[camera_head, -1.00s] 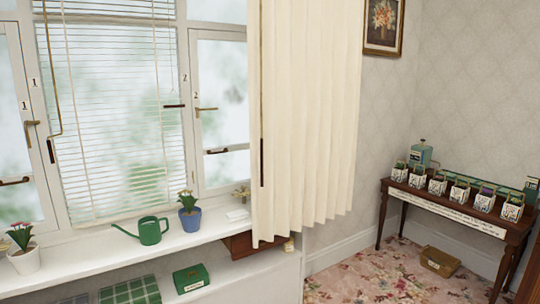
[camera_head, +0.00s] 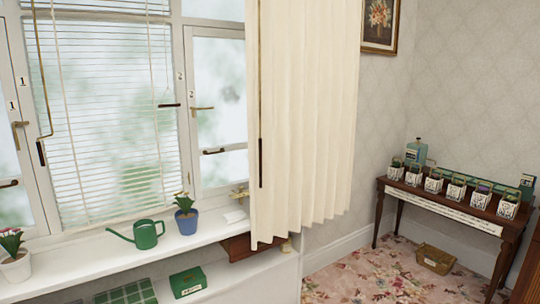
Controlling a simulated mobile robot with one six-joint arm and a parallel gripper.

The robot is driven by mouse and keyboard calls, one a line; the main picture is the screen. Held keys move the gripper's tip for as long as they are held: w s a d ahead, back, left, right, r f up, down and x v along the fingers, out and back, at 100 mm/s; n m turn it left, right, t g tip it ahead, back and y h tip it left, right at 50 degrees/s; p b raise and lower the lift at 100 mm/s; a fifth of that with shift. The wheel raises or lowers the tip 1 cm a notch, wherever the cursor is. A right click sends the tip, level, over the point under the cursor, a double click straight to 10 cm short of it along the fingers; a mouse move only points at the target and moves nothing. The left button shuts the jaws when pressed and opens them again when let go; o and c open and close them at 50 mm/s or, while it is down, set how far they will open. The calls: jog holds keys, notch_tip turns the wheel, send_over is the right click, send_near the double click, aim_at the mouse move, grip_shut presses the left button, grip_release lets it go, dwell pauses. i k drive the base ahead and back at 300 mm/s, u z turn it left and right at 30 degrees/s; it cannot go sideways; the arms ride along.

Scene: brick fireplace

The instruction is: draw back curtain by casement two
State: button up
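A long cream curtain (camera_head: 310,120) hangs in pleats at the right side of the window. Its left edge covers the right edge of casement two (camera_head: 218,110), which is marked with a number 2. A thin draw rod with a dark handle (camera_head: 261,163) hangs along the curtain's left edge. Casement two has a brass handle (camera_head: 202,108) on its left side and a dark bar (camera_head: 214,151) low down; it looks closed. My gripper is not in view.
The white sill (camera_head: 110,258) holds a green watering can (camera_head: 146,234), a blue flowerpot (camera_head: 187,221) and a white flowerpot (camera_head: 16,267). A blind (camera_head: 105,120) covers the middle pane. A side table (camera_head: 440,207) with several small pots stands right. Carpet (camera_head: 370,270) lies between.

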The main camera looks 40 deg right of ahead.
aim_at(303, 56)
jog(key=u, duration=0.1)
jog(key=i, duration=0.85)
jog(key=u, duration=0.25)
